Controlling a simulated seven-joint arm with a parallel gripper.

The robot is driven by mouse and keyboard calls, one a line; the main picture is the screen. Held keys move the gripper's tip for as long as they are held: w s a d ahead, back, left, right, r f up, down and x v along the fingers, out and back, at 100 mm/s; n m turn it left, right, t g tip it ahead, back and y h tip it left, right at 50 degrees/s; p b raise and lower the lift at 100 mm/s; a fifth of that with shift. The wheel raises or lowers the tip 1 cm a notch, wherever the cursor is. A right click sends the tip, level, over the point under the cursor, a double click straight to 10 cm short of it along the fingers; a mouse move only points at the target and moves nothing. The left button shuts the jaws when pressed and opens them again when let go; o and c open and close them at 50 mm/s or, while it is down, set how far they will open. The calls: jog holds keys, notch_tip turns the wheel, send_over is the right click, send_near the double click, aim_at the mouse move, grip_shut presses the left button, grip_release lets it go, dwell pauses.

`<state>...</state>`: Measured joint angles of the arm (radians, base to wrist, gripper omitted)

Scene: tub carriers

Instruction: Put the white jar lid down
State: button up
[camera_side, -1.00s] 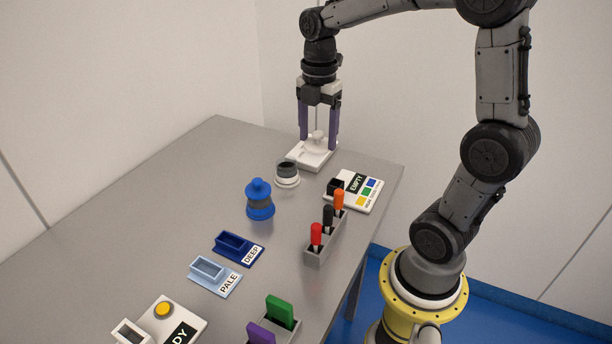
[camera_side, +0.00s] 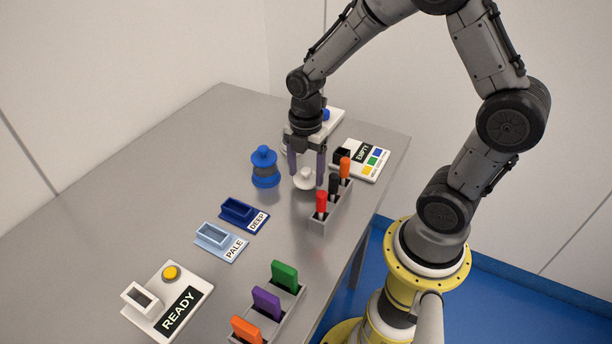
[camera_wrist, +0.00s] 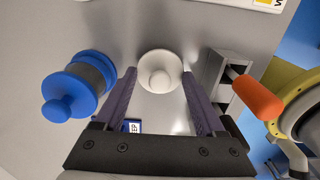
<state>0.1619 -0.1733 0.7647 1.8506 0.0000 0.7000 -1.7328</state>
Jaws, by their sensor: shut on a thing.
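The white jar lid (camera_side: 305,179) is round with a knob on top. It is between the fingers of my gripper (camera_side: 307,178), low over the grey table, left of the marker rack. I cannot tell whether it touches the table.
A blue lidded jar (camera_side: 265,168) stands left of my gripper. A grey rack (camera_side: 325,215) with red, black and orange handles is close on the right. Blue DEEP (camera_side: 243,214) and PALE (camera_side: 221,241) holders lie in front. A white EMPTY board (camera_side: 361,160) is behind right.

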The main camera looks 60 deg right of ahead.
jog(key=shift+f, duration=1)
jog(key=o, duration=1.3)
jog(key=shift+f, duration=0.15)
